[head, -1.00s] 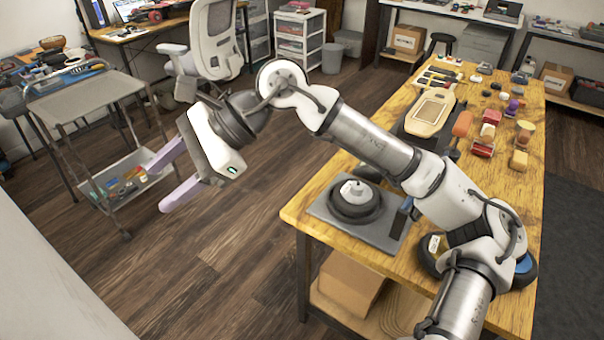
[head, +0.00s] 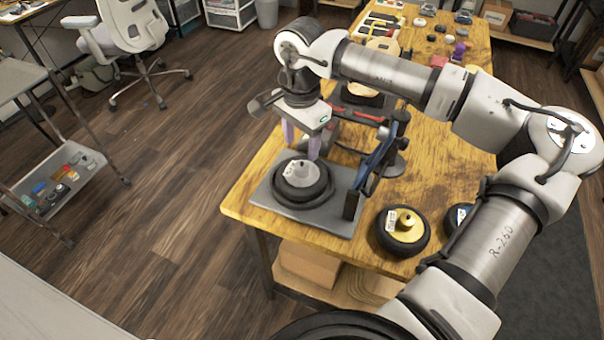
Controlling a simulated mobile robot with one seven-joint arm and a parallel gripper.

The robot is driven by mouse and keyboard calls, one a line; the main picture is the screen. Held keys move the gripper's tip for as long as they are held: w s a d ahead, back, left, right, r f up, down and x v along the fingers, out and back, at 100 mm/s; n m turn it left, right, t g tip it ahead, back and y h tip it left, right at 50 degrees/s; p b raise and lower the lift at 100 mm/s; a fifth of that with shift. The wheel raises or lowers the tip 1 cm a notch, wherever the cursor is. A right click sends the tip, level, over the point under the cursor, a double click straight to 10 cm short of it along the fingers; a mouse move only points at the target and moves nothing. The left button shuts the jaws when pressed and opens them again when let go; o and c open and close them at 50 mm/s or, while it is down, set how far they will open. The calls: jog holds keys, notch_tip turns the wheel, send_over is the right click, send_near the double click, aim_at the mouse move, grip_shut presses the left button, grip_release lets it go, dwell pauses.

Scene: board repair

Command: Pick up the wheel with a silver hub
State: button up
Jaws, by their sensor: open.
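The wheel with a silver hub (head: 324,187) has a black tyre and lies flat near the table's front left corner. It rests on a grey plate (head: 266,199). My gripper (head: 301,149) points down with its two pale purple fingers apart and nothing between them. The fingers are just above or behind the silver hub in the picture. I cannot tell the exact gap or whether they touch it.
A wheel with a yellow hub (head: 404,236) lies to the right, with a blue-hubbed wheel (head: 457,216) partly behind my arm. A dark upright stand (head: 380,152) rises by the plate's right edge. Tools and small parts fill the far table (head: 455,120).

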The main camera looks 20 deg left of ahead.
aim_at(302, 165)
jog(key=shift+w+f+p, duration=0.2)
jog(key=shift+f+p, duration=0.7)
jog(key=shift+f, duration=2.4)
grip_shut()
